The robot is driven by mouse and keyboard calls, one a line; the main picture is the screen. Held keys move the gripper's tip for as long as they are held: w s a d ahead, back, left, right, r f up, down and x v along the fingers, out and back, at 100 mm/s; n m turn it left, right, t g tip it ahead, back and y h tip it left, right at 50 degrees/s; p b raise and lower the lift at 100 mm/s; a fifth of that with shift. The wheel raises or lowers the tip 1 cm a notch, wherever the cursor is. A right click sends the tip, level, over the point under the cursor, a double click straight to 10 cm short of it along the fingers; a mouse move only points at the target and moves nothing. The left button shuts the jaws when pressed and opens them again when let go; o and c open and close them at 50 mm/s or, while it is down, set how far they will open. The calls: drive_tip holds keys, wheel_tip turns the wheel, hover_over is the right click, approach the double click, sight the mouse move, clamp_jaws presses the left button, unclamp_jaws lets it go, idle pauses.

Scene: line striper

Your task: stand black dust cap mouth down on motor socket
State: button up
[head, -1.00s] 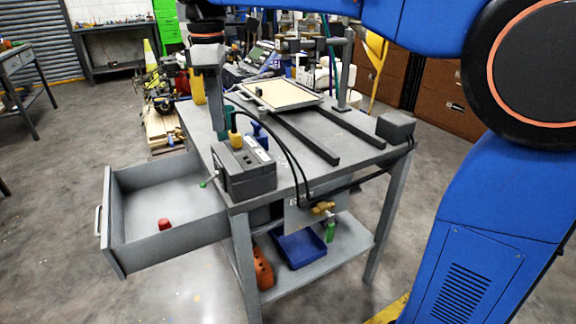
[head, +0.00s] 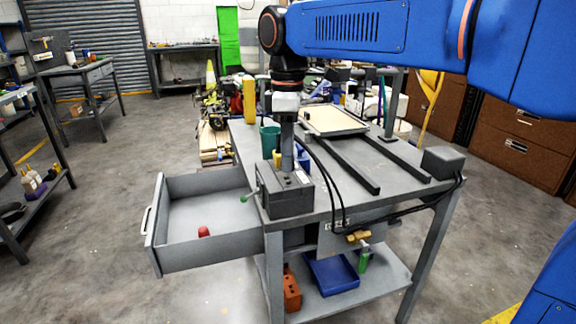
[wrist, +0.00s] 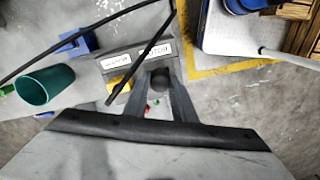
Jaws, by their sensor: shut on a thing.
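My gripper (head: 288,167) points down over the top of the grey control box (head: 285,200), and shows in the wrist view (wrist: 159,84) with its fingers closed on a small round black piece, which looks like the black dust cap (wrist: 160,77). The cap is at the edge of the box top, near the white label with "MOTOR"-like lettering. The motor socket is hidden under the cap and fingers; I cannot tell whether the cap touches it. A yellow plug (wrist: 119,86) sits on the box beside the fingers, with a black cable across it.
A green cup (head: 269,138) and a blue object (wrist: 77,42) stand behind the box. An open drawer (head: 160,228) at left holds a red piece (head: 204,232). Black cables hang over the table front. Two dark rails (head: 345,165) lie to the right.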

sight(287, 180)
drive_tip(key=shift+f, duration=1.45)
drive_tip(key=shift+f, duration=0.1)
drive_tip(key=o, duration=1)
wheel_tip(287, 180, up, 12)
drive_tip(key=shift+r, duration=0.15)
drive_tip(key=s+d+f+m+t, duration=0.1)
drive_tip(key=s+d+f+m, duration=0.1)
drive_tip(key=d, duration=0.3)
drive_tip(key=s+d+f+m, duration=0.2)
drive_tip(key=d+f, duration=0.1)
drive_tip(key=d, duration=0.2)
drive_tip(key=s+d+f+m+t, duration=0.2)
drive_tip(key=s+d+f+m, duration=0.4)
drive_tip(key=f, duration=0.5)
drive_tip(key=s+d+f+m+t, duration=0.1)
drive_tip(key=s+d+f+m, duration=0.5)
drive_tip(key=s+d+f, duration=0.4)
wheel_tip(287, 180, down, 2)
drive_tip(key=shift+s+d+m+t, duration=0.35)
drive_tip(key=shift+d+m+t, duration=0.05)
drive_tip(key=shift+d, duration=0.1)
